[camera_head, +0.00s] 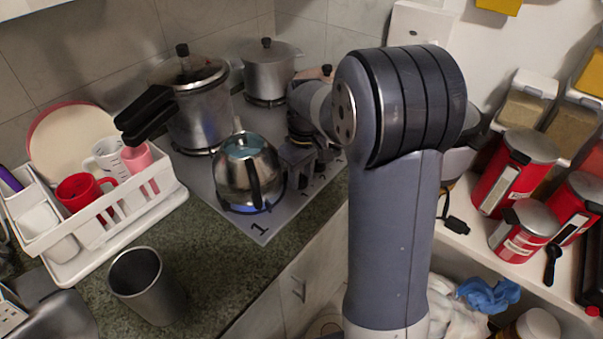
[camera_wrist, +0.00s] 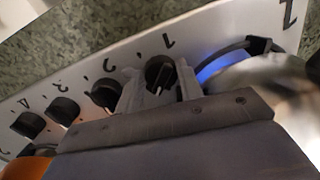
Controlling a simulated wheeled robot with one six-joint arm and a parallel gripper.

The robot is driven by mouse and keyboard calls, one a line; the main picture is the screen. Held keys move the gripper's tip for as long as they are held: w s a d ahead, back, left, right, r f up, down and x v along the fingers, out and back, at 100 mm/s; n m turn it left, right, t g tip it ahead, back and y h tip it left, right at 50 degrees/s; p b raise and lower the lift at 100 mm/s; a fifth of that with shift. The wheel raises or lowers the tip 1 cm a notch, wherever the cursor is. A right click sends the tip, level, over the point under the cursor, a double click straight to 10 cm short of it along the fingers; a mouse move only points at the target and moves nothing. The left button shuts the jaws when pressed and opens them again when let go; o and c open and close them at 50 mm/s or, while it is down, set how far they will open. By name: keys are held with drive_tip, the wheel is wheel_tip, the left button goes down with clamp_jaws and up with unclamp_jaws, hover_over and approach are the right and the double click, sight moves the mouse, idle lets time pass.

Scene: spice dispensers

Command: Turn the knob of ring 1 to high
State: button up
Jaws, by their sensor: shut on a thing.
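The knob of ring 1 (camera_wrist: 160,71) is a black round knob below the printed "1" on the pale stove panel (camera_wrist: 206,32) in the wrist view. My gripper (camera_wrist: 157,86) is shut on this knob, one finger on each side; its lower part is partly hidden. A blue flame (camera_wrist: 212,66) glows beside it at the burner. In the head view my gripper (camera_head: 298,164) is at the stove's front edge, right of a steel kettle (camera_head: 240,168). The kettle stands on ring 1, with blue flame (camera_head: 240,208) under it. The knob's exact setting cannot be read.
Knobs for ring 2 (camera_wrist: 107,92), ring 3 (camera_wrist: 64,110) and ring 4 (camera_wrist: 28,124) line up beside my gripper. A pressure cooker (camera_head: 195,110) and a pot (camera_head: 268,68) stand behind the kettle. A dish rack (camera_head: 110,225) and a metal cup (camera_head: 145,285) are left.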

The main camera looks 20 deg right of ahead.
sight(304, 178)
drive_tip(key=o, duration=1)
wheel_tip(304, 178, up, 11)
drive_tip(key=shift+w+d, duration=0.2)
drive_tip(key=shift+d, duration=0.1)
drive_tip(key=shift+f, duration=0.1)
